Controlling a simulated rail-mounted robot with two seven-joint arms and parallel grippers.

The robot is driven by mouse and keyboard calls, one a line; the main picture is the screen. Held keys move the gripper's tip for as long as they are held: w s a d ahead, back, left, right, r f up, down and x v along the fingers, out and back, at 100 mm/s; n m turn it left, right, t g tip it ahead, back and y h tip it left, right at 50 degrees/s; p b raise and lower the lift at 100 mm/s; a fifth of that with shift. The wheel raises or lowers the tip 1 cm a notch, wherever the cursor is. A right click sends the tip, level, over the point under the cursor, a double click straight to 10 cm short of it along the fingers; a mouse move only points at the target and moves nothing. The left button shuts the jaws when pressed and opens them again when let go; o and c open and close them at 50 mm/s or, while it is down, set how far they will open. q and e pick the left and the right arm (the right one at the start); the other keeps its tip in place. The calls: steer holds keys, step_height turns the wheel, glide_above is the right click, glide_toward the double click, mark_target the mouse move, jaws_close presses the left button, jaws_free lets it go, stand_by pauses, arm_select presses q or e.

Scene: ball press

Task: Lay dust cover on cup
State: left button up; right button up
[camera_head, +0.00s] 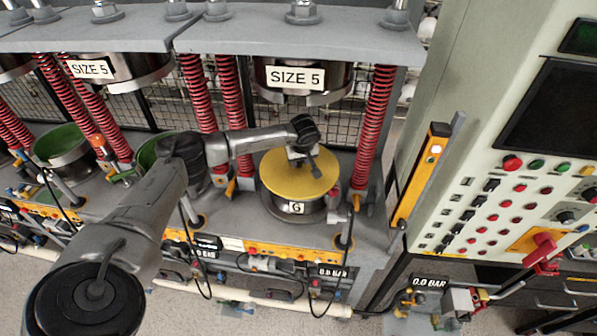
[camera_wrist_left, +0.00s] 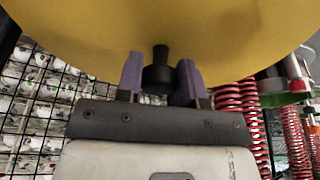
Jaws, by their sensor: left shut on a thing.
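The dust cover is a round yellow disc (camera_head: 283,187) with a dark knob (camera_wrist_left: 158,73). My left gripper (camera_head: 305,160) is above the disc, and in the left wrist view (camera_wrist_left: 160,82) its purple fingers are shut on the knob. The cup (camera_head: 291,209) is a metal cylinder with a "G" label, under the "SIZE 5" press head at the right station. The cover looks level and lies over the cup's top, hiding its opening. I cannot tell whether it touches the rim or hovers slightly above it. My right gripper is not in view.
Red springs (camera_head: 376,125) stand on both sides of the station, with the press head (camera_head: 300,85) overhead. Green-lined cups (camera_head: 62,150) stand at the left stations. A control cabinet (camera_head: 520,170) is at the right. A wire mesh is behind.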

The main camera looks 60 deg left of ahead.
arm_select(q)
steer(key=w+a+b, duration=0.4)
steer(key=shift+a+f, duration=0.15)
steer(key=shift+a, duration=0.05)
steer(key=shift+a+f, duration=0.1)
steer(key=shift+f, duration=0.1)
steer(key=shift+f+b, duration=0.6)
steer(key=shift+f, duration=0.35)
steer(key=shift+f+b, duration=0.5)
steer(key=shift+f, duration=0.4)
stand_by(0.4)
steer(key=o, duration=0.9)
steer(key=shift+c, duration=0.2)
steer(key=o, duration=0.3)
